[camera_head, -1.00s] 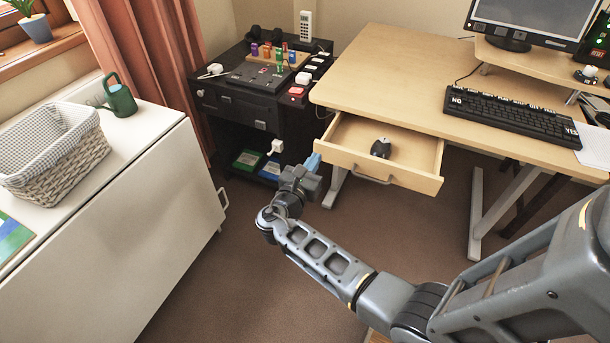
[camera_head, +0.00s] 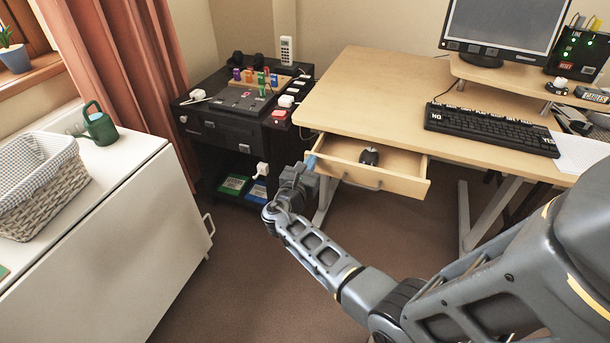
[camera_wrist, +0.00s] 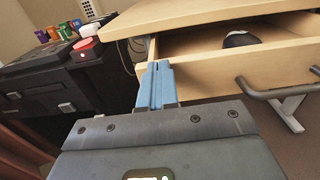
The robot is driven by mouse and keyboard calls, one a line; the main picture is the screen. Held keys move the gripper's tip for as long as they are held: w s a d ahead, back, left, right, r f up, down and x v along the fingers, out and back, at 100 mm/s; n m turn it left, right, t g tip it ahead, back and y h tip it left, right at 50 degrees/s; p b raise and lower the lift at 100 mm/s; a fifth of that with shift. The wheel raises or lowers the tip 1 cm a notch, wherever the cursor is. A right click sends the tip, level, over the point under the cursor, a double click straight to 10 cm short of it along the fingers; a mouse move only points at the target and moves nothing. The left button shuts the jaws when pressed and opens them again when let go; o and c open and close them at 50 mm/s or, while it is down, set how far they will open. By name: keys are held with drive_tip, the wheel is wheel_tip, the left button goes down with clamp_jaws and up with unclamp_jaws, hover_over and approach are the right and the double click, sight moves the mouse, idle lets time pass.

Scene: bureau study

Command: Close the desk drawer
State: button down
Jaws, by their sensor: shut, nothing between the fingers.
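The desk drawer (camera_head: 400,183) is pulled part way out from under the wooden desk (camera_head: 370,95). A dark mouse (camera_head: 369,156) lies in it, and a grey bar handle (camera_head: 360,182) is on its front. My gripper (camera_head: 311,162) is shut and empty at the left end of the drawer front. In the wrist view its blue fingers (camera_wrist: 157,86) overlap the left edge of the drawer front (camera_wrist: 215,75), left of the handle (camera_wrist: 280,92). I cannot tell whether they touch the wood. The mouse also shows in part there (camera_wrist: 240,39).
A black cabinet (camera_head: 225,135) with gadgets on top stands left of the desk. A white cabinet (camera_head: 150,220) with a wicker basket (camera_head: 40,185) and green watering can (camera_head: 100,125) is at the left. A keyboard (camera_head: 490,130) and monitor (camera_head: 505,25) are on the desk. Carpet between is clear.

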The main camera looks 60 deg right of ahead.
sight(320, 147)
drive_tip(key=d, duration=0.2)
drive_tip(key=d+b, duration=0.1)
drive_tip(key=d, duration=0.2)
drive_tip(key=d+b, duration=0.1)
drive_tip(key=d, duration=0.2)
drive_tip(key=shift+w+d+f, duration=0.15)
drive_tip(key=shift+w+d, duration=0.05)
drive_tip(key=shift+w, duration=0.15)
drive_tip(key=shift+d, duration=0.35)
